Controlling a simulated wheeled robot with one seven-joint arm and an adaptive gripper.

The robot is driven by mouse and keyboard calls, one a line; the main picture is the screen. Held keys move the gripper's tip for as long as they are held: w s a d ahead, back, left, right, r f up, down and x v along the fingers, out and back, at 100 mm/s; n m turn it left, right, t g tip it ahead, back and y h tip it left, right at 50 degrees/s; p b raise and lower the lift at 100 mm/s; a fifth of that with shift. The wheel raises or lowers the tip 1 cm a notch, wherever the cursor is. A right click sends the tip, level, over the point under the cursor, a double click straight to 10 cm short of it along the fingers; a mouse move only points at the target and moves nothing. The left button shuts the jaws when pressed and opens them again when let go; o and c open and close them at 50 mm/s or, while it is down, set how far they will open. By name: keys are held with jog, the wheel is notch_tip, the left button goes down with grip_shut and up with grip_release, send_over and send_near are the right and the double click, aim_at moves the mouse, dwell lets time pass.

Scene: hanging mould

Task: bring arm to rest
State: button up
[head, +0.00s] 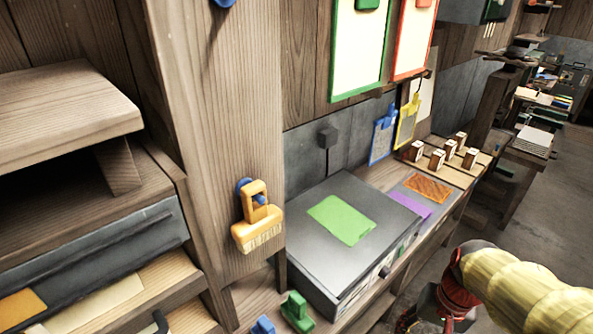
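My arm (520,290) enters at the lower right, with a yellow covered link and a dark red and black joint bending downward at the picture's bottom edge. No gripper fingers show, so I cannot see whether they hold anything. An orange-yellow mould (258,235) with a looped handle hangs on a blue peg (243,186) on the wooden post. My visible arm is well to the right of the mould and apart from it.
A grey box (300,235) with a green sheet (341,219) on top stands on the wooden bench. Several small wooden blocks (437,160) stand farther back. Green (297,312) and blue (263,325) pieces are at the bottom. Open floor (555,190) lies to the right.

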jog(key=s+a+r+n+t, duration=0.1)
jog(key=a+r+n+t, duration=0.4)
jog(key=a+r, duration=0.5)
jog(key=shift+r+n+h, duration=0.4)
jog(key=shift+r, duration=1.1)
